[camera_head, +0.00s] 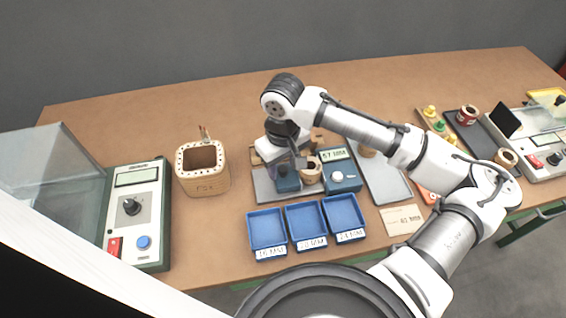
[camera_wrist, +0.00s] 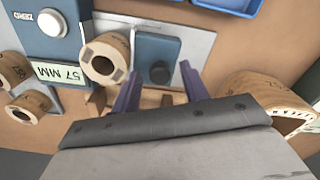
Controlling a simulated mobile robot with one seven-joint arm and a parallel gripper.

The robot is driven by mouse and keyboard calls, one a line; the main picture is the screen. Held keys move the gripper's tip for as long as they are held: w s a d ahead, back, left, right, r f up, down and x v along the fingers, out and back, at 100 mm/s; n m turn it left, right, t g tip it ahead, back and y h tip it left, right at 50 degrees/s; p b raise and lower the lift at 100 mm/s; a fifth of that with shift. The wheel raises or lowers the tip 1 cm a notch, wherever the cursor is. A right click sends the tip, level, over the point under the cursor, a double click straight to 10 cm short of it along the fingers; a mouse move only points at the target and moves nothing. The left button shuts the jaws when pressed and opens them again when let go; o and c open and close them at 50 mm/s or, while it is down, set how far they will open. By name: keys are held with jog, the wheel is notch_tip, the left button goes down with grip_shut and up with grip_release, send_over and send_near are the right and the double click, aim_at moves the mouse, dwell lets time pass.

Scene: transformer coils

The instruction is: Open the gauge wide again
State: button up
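The gauge (camera_head: 342,176) is a blue block with a white dial and a display reading 57 MM; it also shows in the wrist view (camera_wrist: 55,45). Its other blue block (camera_head: 287,181), with a dark knob, stands to the left on the same grey plate and shows in the wrist view (camera_wrist: 150,48). A tan coil ring (camera_wrist: 105,58) sits between the two blocks, seemingly against both. My gripper (camera_wrist: 160,88) is open, with two purple fingers apart near the knobbed block's edge. It holds nothing visible. In the head view my wrist partly hides that block.
Three labelled blue trays (camera_head: 307,218) stand in front of the gauge. A wooden holder (camera_head: 202,170) and a control box (camera_head: 138,214) are at left. More coils (camera_wrist: 30,106) lie beside the gauge. A grey tray (camera_head: 385,183) is to its right. Bare tabletop lies between holder and trays.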

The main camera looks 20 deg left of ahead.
grip_shut()
jog(key=shift+s+a+p, duration=0.2)
jog(key=shift+s+a, duration=0.25)
jog(key=shift+a, duration=0.25)
jog(key=shift+s+a+p, duration=0.15)
jog(key=shift+s+a, duration=0.3)
jog(key=shift+a, duration=0.2)
jog(key=shift+o, duration=0.4)
grip_release()
jog(key=shift+d, duration=0.1)
notch_tip(320, 180, up, 14)
jog(key=b, duration=0.1)
jog(key=shift+f, duration=0.1)
